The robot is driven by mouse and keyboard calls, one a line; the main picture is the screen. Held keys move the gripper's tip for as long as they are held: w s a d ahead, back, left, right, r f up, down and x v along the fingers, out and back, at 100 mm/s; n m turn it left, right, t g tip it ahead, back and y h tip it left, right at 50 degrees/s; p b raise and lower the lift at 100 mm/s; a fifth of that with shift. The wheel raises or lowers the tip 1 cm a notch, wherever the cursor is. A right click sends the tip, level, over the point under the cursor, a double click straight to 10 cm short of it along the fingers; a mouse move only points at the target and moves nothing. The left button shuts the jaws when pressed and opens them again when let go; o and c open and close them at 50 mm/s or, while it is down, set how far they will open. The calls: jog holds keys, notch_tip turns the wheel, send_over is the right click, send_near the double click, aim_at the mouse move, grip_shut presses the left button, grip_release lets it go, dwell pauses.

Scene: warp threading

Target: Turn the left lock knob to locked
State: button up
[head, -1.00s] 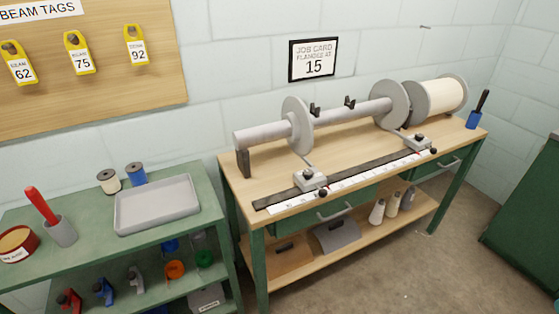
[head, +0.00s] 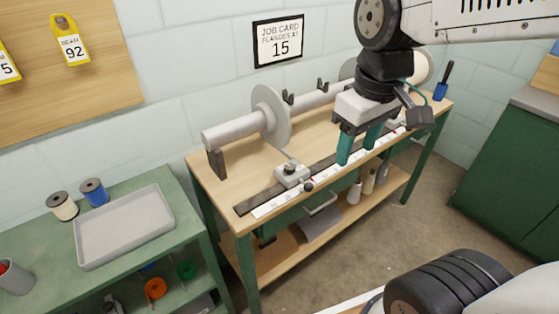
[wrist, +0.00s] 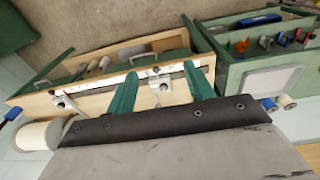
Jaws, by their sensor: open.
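The left carriage (head: 291,176) is a pale block on the dark rail with its white scale, at the front of the wooden bench. A small black knob (head: 308,187) sticks out at its front, and another dark knob is on its top. Its setting cannot be read. My gripper (head: 358,152) has green fingers, points down, and is open and empty above the rail, right of the left carriage. In the wrist view the left carriage (wrist: 160,88) shows between the fingers (wrist: 160,74). The right carriage is mostly hidden behind my gripper in the head view, but it shows in the wrist view (wrist: 62,100).
A grey beam with a round flange (head: 271,116) lies behind the rail. A green shelf with a grey tray (head: 125,225) and two spools stands at left. A job card (head: 279,40) reading 15 hangs on the wall. The floor (head: 350,240) before the bench is clear.

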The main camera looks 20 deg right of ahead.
jog(key=w+a+f+n, duration=0.1)
jog(key=w+f+n, duration=0.2)
jog(key=w, duration=0.4)
jog(key=w+f+n, duration=0.3)
jog(key=w+n, duration=0.1)
jog(key=w, duration=0.4)
jog(key=n+g, duration=0.1)
jog(key=n, duration=0.3)
send_over(290, 166)
notch_tip(290, 166, down, 9)
jog(key=shift+s, duration=0.15)
jog(key=shift+f, duration=0.4)
notch_tip(290, 166, down, 7)
jog(key=shift+f, duration=0.15)
jog(key=c, duration=1)
